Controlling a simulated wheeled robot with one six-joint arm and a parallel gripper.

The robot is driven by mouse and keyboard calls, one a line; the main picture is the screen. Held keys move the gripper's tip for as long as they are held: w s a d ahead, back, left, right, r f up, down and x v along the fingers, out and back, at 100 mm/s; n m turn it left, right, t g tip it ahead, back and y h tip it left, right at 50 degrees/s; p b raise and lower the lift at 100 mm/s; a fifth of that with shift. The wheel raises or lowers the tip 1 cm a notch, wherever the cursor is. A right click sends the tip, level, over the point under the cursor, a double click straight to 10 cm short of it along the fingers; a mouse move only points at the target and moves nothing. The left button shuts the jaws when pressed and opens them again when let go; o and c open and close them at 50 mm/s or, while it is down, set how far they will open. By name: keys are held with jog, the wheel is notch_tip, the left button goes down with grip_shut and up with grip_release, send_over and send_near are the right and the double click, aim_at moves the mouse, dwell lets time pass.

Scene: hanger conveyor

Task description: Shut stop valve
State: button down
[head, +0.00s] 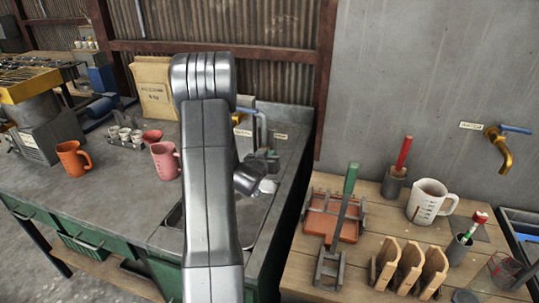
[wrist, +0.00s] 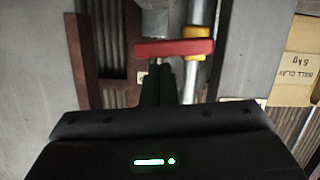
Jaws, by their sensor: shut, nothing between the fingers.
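In the wrist view a red lever (wrist: 174,47) lies crosswise in front of a pale vertical pipe (wrist: 197,70). A yellow fitting (wrist: 197,42) sits on the pipe at the lever's right end. My gripper (wrist: 163,68) is shut and empty. Its fingertips show just below the middle of the red lever; I cannot tell if they touch it. In the head view my arm covers the middle of the picture, and the red lever cannot be made out there.
A sink (head: 254,215) is partly behind my arm, with a blue-handled tap (head: 244,110) above it. A paper sack (head: 152,88), an orange jug (head: 72,158) and a pink jug (head: 164,160) stand left. A wooden bench (head: 300,250) on the right holds racks and a white jug (head: 427,199).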

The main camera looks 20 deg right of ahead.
jog(key=shift+f, duration=0.1)
jog(key=f+b, duration=0.1)
jog(key=b, duration=0.2)
jog(key=shift+s+d+m, duration=0.1)
jog(key=shift+m, duration=0.2)
jog(key=s+a+r, duration=0.5)
jog(key=s+r, duration=0.1)
jog(key=s, duration=0.1)
jog(key=shift+s+a+r, duration=0.35)
jog(key=shift+a, duration=0.05)
dwell(0.5)
